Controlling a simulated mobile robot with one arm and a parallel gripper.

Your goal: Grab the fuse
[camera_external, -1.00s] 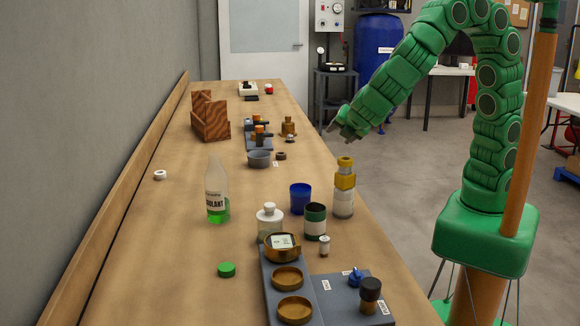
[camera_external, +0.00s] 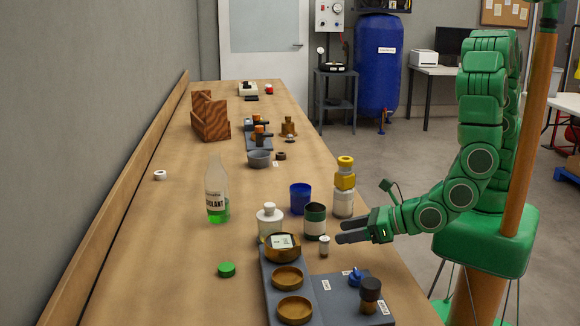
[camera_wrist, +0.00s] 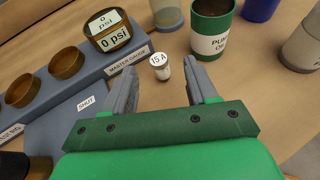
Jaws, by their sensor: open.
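The fuse (camera_wrist: 160,67) is a small light cylinder with a white cap marked "15 A". It stands upright on the wooden bench, and in the external view it shows (camera_external: 324,246) just right of the master gauge. My gripper (camera_external: 340,231) is open and empty at the bench's right edge, its fingers pointing left toward the fuse. In the wrist view, my gripper (camera_wrist: 157,72) has the fuse between the lines of its two grey fingers, near the tips. I cannot tell whether the fuse is fully between them. Nothing touches it visibly.
The master gauge (camera_wrist: 103,32) on its grey panel stands close on one side. A green-and-white container (camera_wrist: 211,26) stands close on the other. A blue cup (camera_external: 300,199), a yellow-topped bottle (camera_external: 344,188) and a white-capped jar (camera_external: 269,222) are near. Left bench is mostly clear.

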